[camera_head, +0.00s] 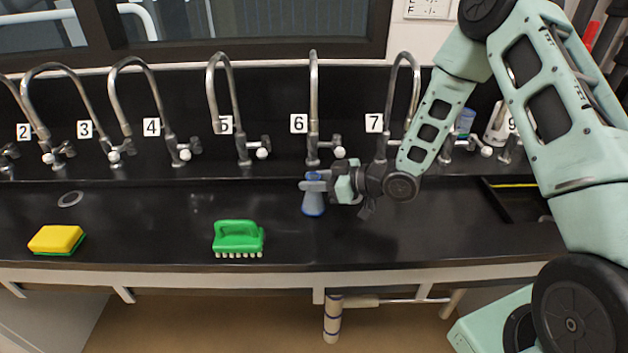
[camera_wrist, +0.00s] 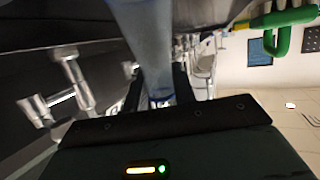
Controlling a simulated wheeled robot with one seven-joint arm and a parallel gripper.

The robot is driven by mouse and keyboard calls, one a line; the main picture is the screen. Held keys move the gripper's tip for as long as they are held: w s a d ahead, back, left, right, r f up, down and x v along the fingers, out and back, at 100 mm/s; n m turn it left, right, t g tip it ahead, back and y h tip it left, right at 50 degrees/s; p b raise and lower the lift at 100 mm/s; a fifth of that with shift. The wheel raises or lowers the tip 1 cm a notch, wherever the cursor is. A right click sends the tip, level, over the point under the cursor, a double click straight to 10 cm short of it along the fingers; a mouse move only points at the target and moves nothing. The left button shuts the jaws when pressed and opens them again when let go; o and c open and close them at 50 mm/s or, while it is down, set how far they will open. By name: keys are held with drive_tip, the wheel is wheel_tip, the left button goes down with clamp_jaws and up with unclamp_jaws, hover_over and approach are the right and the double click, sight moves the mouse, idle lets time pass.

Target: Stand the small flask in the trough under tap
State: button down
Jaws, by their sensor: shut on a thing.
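The small flask (camera_head: 313,203) is blue, with a narrow neck and a wider base. In the head view it is upright in front of tap 6 (camera_head: 313,110), over the black trough (camera_head: 160,215). My gripper (camera_head: 312,184) reaches in from the right and is shut on the flask's neck, hiding part of it. I cannot tell whether the flask's base touches the trough. In the wrist view the flask (camera_wrist: 148,45) shows as a pale blue shape between the two dark fingers.
A green brush (camera_head: 238,237) stands near the front edge, left of the flask. A yellow and green sponge (camera_head: 56,240) lies at the far left. A row of numbered taps runs along the back. A sink opening (camera_head: 520,203) is at the right. The surface between brush and sponge is clear.

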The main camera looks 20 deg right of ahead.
drive_tip(key=c, duration=1.1)
unclamp_jaws()
drive_tip(key=shift+c, duration=0.2)
drive_tip(key=shift+r+p, duration=0.25)
drive_tip(key=shift+p, duration=0.05)
drive_tip(key=b+v, duration=0.2)
drive_tip(key=v, duration=1)
drive_tip(key=a+g+h, duration=0.2)
drive_tip(key=a+h, duration=0.3)
drive_tip(key=a, duration=0.1)
drive_tip(key=s+a+r+g+h, duration=0.2)
drive_tip(key=s+a, duration=0.1)
drive_tip(key=s, duration=0.5)
drive_tip(key=s+a+r+m+g+h, duration=0.1)
drive_tip(key=s+a+r+g, duration=0.2)
drive_tip(key=s, duration=0.6)
drive_tip(key=s+a+r+m+g+h, duration=0.1)
drive_tip(key=s+a+r+g+h, duration=0.1)
drive_tip(key=s, duration=0.7)
drive_tip(key=shift+a+r+h, duration=0.3)
drive_tip(key=shift+a+r, duration=0.1)
drive_tip(key=shift+a, duration=0.15)
drive_tip(key=shift+s, duration=0.1)
